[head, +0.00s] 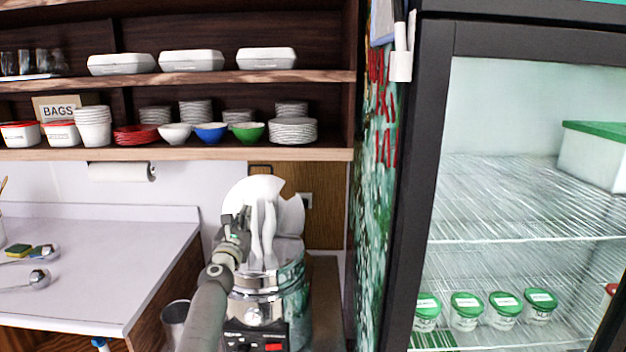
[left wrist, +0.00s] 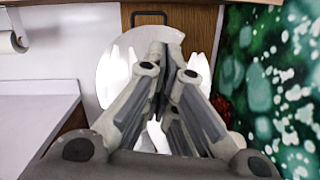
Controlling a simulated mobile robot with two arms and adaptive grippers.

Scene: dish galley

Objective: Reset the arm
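My left gripper (head: 237,222) reaches in from the bottom of the head view, in front of a silver machine. In the left wrist view its two grey fingers (left wrist: 166,55) come together at the tips, with nothing visible between them. Behind the fingers stands a round white piece (left wrist: 112,78) with paler upright white parts; this piece (head: 252,190) also shows above the machine in the head view. I cannot tell from these frames whether the gripper touches it. My right gripper is in neither view.
The silver machine (head: 283,285) stands low between a white counter (head: 110,265) on the left and a glass-doored fridge (head: 400,200) on the right. A metal cup (head: 176,312) is left of the machine. Shelves (head: 200,154) with bowls and plates hang above.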

